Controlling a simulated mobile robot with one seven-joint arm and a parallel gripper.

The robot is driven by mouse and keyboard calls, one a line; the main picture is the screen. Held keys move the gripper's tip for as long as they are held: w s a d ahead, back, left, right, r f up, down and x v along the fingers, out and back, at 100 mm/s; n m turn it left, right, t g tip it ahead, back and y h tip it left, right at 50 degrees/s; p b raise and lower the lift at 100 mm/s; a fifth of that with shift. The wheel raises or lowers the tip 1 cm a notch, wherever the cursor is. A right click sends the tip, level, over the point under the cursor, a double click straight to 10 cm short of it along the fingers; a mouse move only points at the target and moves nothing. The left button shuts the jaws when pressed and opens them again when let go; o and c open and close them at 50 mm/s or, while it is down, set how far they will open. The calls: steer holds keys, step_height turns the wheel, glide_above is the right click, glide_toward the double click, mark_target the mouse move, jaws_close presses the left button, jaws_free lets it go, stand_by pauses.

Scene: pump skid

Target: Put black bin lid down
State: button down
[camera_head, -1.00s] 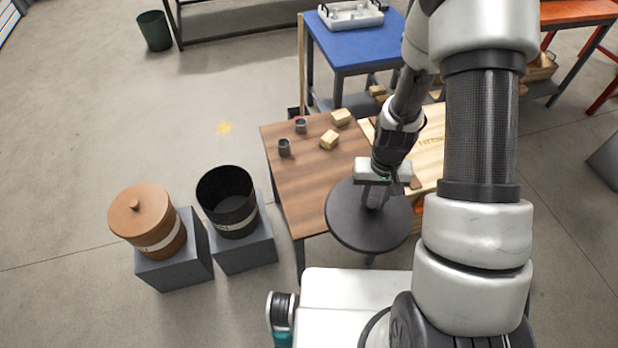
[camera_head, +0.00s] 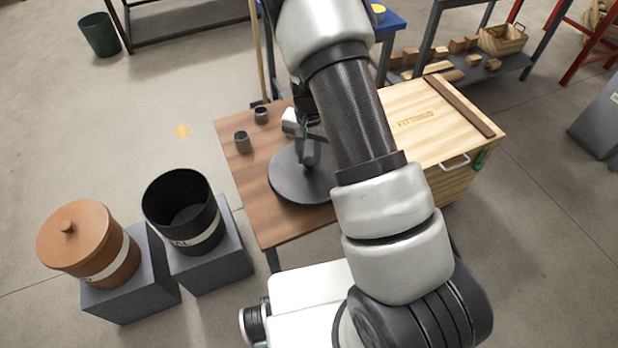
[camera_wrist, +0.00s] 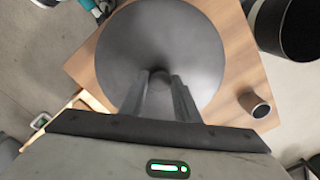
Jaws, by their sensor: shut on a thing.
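The black bin lid (camera_head: 292,182) is a dark round disc over the brown wooden table (camera_head: 262,228). In the wrist view the lid (camera_wrist: 160,45) fills the upper middle, with the tabletop (camera_wrist: 250,78) around it. My gripper (camera_head: 312,152) is above the lid and partly hidden by my arm. In the wrist view my gripper's two fingers (camera_wrist: 160,85) are shut on the knob at the lid's centre. I cannot tell whether the lid touches the tabletop. The open black bin (camera_head: 184,212) stands on a grey block at the left.
A brown bin with its lid (camera_head: 88,245) stands on a grey block (camera_head: 130,292) left of the black bin. Two small dark cups (camera_head: 242,141) stand on the table's far left part. A wooden crate (camera_head: 440,120) is at the table's right. Bare floor lies farther left.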

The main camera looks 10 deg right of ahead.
mark_target(309, 170)
steer(key=shift+f+b, duration=0.45)
steer(key=shift+f, duration=2.5)
steer(key=shift+f, duration=0.15)
steer(key=c, duration=1.4)
jaws_free()
steer(key=shift+o, duration=0.2)
